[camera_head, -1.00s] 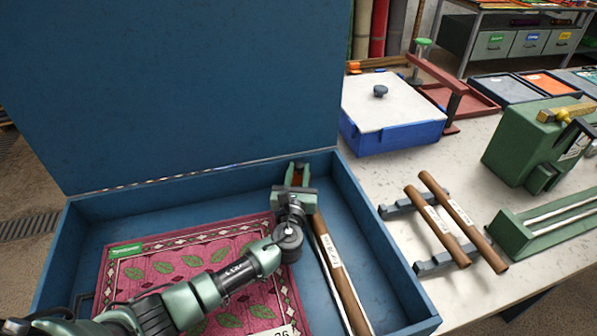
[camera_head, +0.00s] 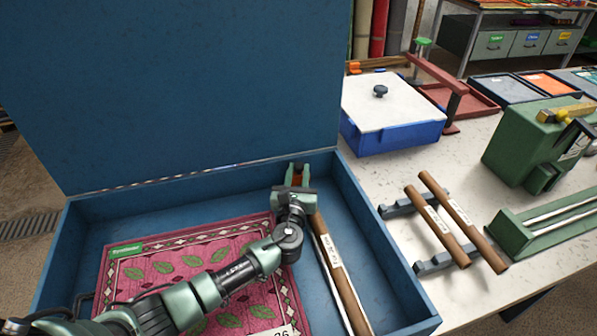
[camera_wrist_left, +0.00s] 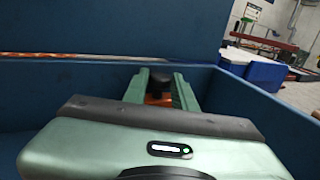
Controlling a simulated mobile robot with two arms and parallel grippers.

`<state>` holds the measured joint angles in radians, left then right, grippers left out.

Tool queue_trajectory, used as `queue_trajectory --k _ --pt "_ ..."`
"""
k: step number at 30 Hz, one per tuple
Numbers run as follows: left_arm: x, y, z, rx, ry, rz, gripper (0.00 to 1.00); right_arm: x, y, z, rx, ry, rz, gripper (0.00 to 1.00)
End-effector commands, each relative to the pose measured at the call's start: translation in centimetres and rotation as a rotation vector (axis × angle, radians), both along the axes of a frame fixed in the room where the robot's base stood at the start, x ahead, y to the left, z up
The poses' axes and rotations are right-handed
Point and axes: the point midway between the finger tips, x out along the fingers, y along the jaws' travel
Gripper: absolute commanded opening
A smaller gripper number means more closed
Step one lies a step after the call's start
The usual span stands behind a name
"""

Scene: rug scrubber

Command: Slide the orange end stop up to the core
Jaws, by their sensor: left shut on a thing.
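The orange end stop (camera_head: 299,173) is at the far end of the blue box, between the fingers of my left gripper (camera_head: 297,175). In the left wrist view, the gripper (camera_wrist_left: 158,88) is shut on it. A bit of orange (camera_wrist_left: 157,100) shows there below a dark round knob (camera_wrist_left: 159,83). The core (camera_head: 343,276) is a brown tube with a white label, lying lengthwise along the box's right side. Its far end runs up behind my left wrist, so I cannot tell whether a gap is left between it and the end stop. My right gripper is not in view.
The blue box's right wall (camera_head: 385,245) stands close beside the core, and its raised lid (camera_head: 180,90) stands behind. A folded pink rug (camera_head: 165,262) lies left of the core. On the table are a rack with two brown tubes (camera_head: 455,222) and a blue, white-lidded box (camera_head: 392,112).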

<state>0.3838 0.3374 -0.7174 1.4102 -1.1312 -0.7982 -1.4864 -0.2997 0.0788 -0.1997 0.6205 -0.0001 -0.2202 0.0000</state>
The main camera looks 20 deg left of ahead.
Motion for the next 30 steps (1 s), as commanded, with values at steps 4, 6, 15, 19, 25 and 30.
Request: queue_trajectory --k 4,6,15,19,25,30 --pt "-0.4 -0.3 -0.1 -0.001 0.003 -0.001 0.0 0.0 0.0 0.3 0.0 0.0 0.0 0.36" --pt "-1.1 -0.8 -0.1 -0.002 0.006 -0.002 0.0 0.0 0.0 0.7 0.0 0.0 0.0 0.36" --pt "-2.8 -1.9 -0.1 0.0 0.002 0.0 0.0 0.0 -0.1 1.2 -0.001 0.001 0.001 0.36" --pt "-2.8 -1.9 -0.1 0.0 0.002 0.0 0.32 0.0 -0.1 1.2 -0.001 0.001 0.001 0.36" --pt "-2.8 -1.8 -0.1 0.0 0.001 0.0 0.47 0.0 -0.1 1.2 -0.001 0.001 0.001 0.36" --pt "-2.8 -1.9 -0.1 0.0 0.001 0.0 0.47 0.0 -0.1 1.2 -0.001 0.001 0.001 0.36"
